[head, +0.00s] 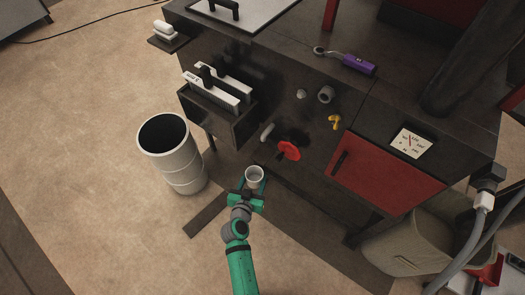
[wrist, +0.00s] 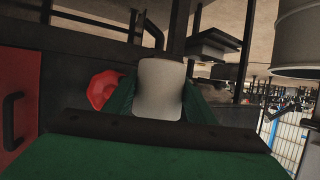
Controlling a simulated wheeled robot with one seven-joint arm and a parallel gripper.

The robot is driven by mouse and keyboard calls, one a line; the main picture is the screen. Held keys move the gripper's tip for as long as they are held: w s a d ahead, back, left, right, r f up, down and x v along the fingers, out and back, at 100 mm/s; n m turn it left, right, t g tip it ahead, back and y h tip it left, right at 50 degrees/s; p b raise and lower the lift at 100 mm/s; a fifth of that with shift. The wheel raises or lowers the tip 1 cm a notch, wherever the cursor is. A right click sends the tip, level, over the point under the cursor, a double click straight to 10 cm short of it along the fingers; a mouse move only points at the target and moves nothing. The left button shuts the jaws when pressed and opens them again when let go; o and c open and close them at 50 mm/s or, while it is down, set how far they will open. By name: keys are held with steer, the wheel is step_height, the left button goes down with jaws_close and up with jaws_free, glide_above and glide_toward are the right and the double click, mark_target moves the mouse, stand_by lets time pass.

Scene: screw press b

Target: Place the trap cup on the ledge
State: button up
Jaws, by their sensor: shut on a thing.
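The trap cup, a small white open-topped cup (head: 255,174), is held in my green gripper (head: 250,190), low in front of the dark workbench. In the wrist view the cup (wrist: 160,88) stands between my green fingers (wrist: 160,110), which are shut on it from both sides. A small dark ledge (head: 160,45) juts from the bench's left end at the top left of the head view, bearing white items. I cannot tell for sure that this is the task's ledge. My gripper is well apart from it.
A red knob (head: 289,150) sticks out from the bench just beyond the cup. A white drum (head: 185,175) stands to the left. A red door (head: 385,175) is at right. Floor at lower left is free.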

glide_above(263, 154)
steer(key=s, duration=0.3)
steer(key=shift+s+a, duration=0.2)
steer(key=shift+a, duration=0.2)
steer(key=w, duration=0.2)
steer(key=w+d, duration=0.1)
steer(key=shift+w, duration=0.35)
steer(key=shift+s+a+f, duration=0.1)
steer(key=shift+f, duration=0.65)
steer(key=shift+f, duration=0.1)
steer(key=o, duration=0.8)
steer(key=shift+c, duration=0.2)
